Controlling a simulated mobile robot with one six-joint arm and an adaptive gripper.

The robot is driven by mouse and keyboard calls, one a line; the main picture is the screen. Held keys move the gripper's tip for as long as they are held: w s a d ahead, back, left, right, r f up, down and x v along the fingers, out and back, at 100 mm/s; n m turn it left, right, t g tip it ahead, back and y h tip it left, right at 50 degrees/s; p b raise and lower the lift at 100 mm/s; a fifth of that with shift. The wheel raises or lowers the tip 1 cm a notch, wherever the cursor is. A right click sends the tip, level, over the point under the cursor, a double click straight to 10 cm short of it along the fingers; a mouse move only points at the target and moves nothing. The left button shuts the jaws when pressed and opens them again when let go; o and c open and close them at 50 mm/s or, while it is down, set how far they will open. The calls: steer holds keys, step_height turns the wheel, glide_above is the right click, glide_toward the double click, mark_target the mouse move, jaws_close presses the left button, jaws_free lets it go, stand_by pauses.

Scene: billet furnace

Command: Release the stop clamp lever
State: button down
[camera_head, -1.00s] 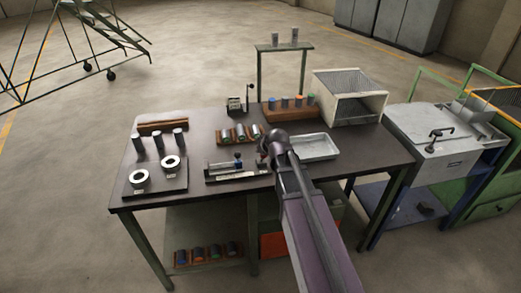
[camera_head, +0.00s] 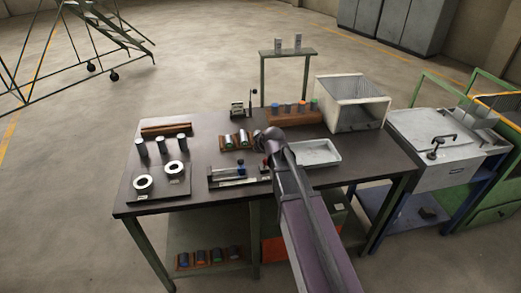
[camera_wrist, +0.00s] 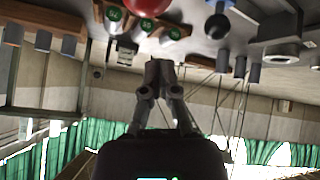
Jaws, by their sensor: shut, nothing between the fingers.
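The clamp fixture (camera_head: 240,178) lies near the front middle of the dark workbench. It has a rail, an upright blue knob (camera_head: 240,168) and a red knob at its right end (camera_head: 266,162), beside my arm. I take the red-knobbed part to be the lever, but its shaft is hardly visible. In the wrist view, a red ball (camera_wrist: 143,4) is at the top edge, cut off, with the blue knob (camera_wrist: 217,25) to its right. My gripper (camera_wrist: 164,66) is shut and empty, apart from the red ball in the picture. In the head view my arm hides the fingers.
Behind the fixture is a rack of cylinders (camera_head: 223,142). A grey tray (camera_head: 330,163) lies right of my arm. A plate with white rings (camera_head: 160,190) is at left. A small device with an upright black-knobbed handle (camera_head: 252,100) stands at the back.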

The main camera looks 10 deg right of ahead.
steer(key=s+d+r+p, duration=0.1)
steer(key=s+r+p, duration=0.3)
steer(key=s, duration=0.4)
steer(key=shift+d+r, duration=0.2)
steer(key=shift+r, duration=0.45)
steer(key=shift+s, duration=0.1)
steer(key=s+f+m+g+h, duration=0.1)
steer(key=s+f+m+g, duration=0.1)
steer(key=s, duration=0.6)
steer(key=s+d+f+m+g+h, duration=0.1)
steer(key=s+f+m+g, duration=0.2)
steer(key=s+g, duration=0.3)
steer(key=shift+s+d+m, duration=0.15)
steer(key=shift+s+m, duration=0.35)
steer(key=shift+s, duration=0.5)
